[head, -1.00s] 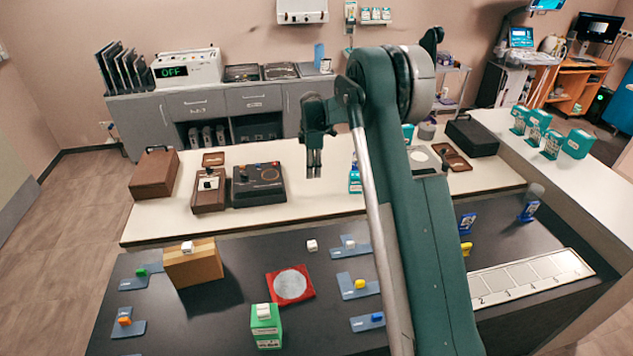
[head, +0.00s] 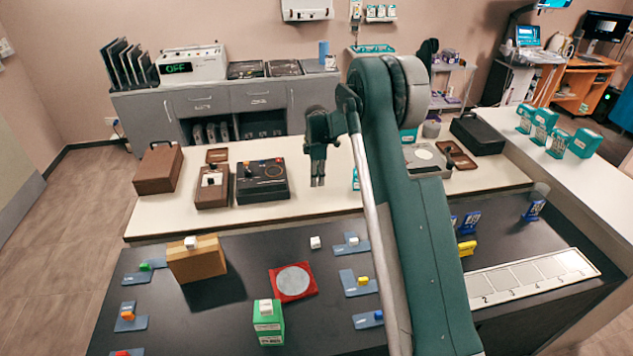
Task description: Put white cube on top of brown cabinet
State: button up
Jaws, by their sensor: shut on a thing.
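My gripper (head: 317,183) hangs over the cream table, fingers down and close together. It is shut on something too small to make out. A white cube (head: 315,242) lies on the dark table below it, apart from the fingers. Another white cube (head: 190,242) sits on top of a tan-brown box (head: 197,263) at the left of the dark table. More white cubes are on a blue tray (head: 352,240) and on a green box (head: 266,307). A dark brown case (head: 158,171) with a handle stands at the cream table's left end. Which brown thing is the cabinet is unclear.
A red mat with a grey disc (head: 293,281) lies on the dark table. Blue holders with coloured blocks flank it. A black device (head: 262,181) and a brown device (head: 212,188) stand left of my gripper. A numbered white strip (head: 530,277) lies at right.

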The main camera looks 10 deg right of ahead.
jog(key=shift+f, duration=0.5)
jog(key=shift+f, duration=0.15)
jog(key=o, duration=0.7)
jog(key=shift+o, duration=0.2)
jog(key=shift+r, duration=0.2)
notch_tip(320, 180, up, 12)
jog(key=shift+p, duration=0.45)
